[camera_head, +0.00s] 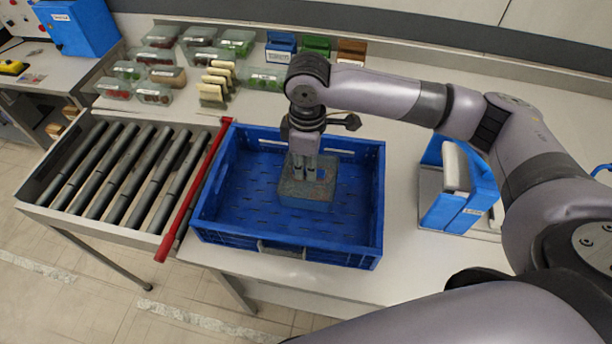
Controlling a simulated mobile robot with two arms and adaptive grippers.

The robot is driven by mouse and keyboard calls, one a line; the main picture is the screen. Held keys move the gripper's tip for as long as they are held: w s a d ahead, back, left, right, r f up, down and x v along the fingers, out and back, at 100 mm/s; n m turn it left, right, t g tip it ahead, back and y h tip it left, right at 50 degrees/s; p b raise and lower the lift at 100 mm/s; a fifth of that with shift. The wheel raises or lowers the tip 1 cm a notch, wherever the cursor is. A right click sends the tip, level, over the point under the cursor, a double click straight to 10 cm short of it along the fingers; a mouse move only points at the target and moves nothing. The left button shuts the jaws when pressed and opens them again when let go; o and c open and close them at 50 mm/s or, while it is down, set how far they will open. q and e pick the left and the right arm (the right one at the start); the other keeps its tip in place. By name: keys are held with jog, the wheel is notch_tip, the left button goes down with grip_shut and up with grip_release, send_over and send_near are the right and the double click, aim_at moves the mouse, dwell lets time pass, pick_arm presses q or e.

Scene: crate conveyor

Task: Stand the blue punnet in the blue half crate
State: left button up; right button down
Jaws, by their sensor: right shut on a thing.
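The blue half crate (374,215) stands on the counter in the middle of the view, its slotted floor showing around the punnet. My right gripper (304,172) reaches down into the crate from above and is shut on the punnet (318,194). The punnet looks see-through and grey-blue, and it appears upright. It is inside the crate walls, towards the back and right of the middle. The fingers hide part of it. I cannot tell whether its base touches the crate floor. My left gripper is not in view.
A roller conveyor (125,170) lies left of the crate, with a red bar (196,190) between them. Several filled punnets (236,42) and small coloured boxes (281,46) stand along the back. A blue and white device (460,187) stands on the right. Crate floor is free left of the punnet.

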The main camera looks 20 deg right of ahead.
aim_at(306, 181)
jog(key=shift+f, duration=0.7)
notch_tip(306, 181, down, 4)
jog(key=shift+r+p, duration=0.25)
jog(key=shift+p, duration=0.1)
jog(key=shift+f, duration=0.25)
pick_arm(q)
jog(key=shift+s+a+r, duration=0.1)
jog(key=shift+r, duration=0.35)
pick_arm(e)
jog(key=c, duration=1.6)
grip_release()
jog(key=shift+c, duration=0.2)
